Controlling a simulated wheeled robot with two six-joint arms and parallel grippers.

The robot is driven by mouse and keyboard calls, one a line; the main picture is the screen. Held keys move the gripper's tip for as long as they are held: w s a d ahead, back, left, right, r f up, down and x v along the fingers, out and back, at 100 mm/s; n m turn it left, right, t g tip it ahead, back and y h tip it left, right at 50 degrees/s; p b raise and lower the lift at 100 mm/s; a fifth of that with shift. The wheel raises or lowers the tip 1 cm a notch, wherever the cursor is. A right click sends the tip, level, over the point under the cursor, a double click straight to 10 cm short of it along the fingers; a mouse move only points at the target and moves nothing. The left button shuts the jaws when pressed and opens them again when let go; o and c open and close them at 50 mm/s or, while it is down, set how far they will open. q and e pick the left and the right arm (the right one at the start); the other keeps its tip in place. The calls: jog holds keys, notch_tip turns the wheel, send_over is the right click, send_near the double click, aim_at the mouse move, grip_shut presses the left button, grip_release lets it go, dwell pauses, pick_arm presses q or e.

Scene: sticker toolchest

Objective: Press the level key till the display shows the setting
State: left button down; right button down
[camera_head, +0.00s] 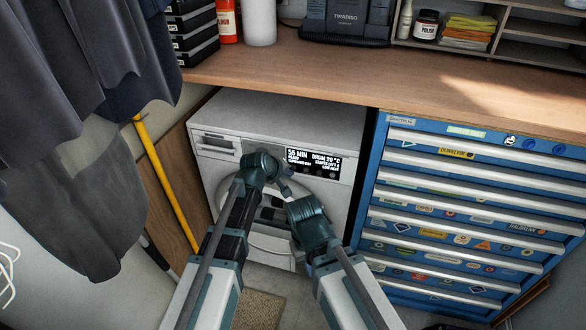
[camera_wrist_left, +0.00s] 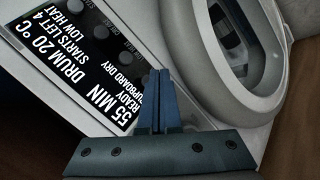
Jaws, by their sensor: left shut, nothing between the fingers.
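The white dryer (camera_head: 265,118) stands under the worktop. Its black display (camera_head: 313,161) is lit and also fills the left of the left wrist view (camera_wrist_left: 95,95), turned sideways. It reads 55 MIN, READY, CUPBOARD DRY, DRUM 20 °C, STARTS LEFT 4 and LOW HEAT. Round dark keys (camera_wrist_left: 100,60) line the panel beside the display; their small labels are hard to read. My left gripper (camera_wrist_left: 160,75) is shut and empty, its tips over the panel near the display's edge. Contact with a key cannot be told.
The round dryer door (camera_wrist_left: 245,45) is beside the gripper. A blue tool chest (camera_head: 450,190) with stickers stands close on the right. A yellow pole (camera_head: 165,185) and hanging dark clothes (camera_head: 85,150) are at the left. The wooden worktop (camera_head: 330,75) overhangs the dryer.

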dwell(0.4)
pick_arm(q)
jog(key=shift+w+d, duration=0.15)
jog(key=shift+w, duration=0.3)
jog(key=shift+w+d, duration=0.1)
jog(key=shift+w, duration=0.25)
dwell(0.5)
jog(key=shift+s, duration=0.15)
dwell(0.3)
jog(key=shift+s+a, duration=0.25)
jog(key=shift+s, duration=0.4)
jog(key=s, duration=0.1)
jog(key=s+a, duration=0.1)
jog(key=s, duration=0.2)
jog(key=shift+s+a, duration=0.3)
jog(key=shift+s, duration=0.05)
dwell(0.6)
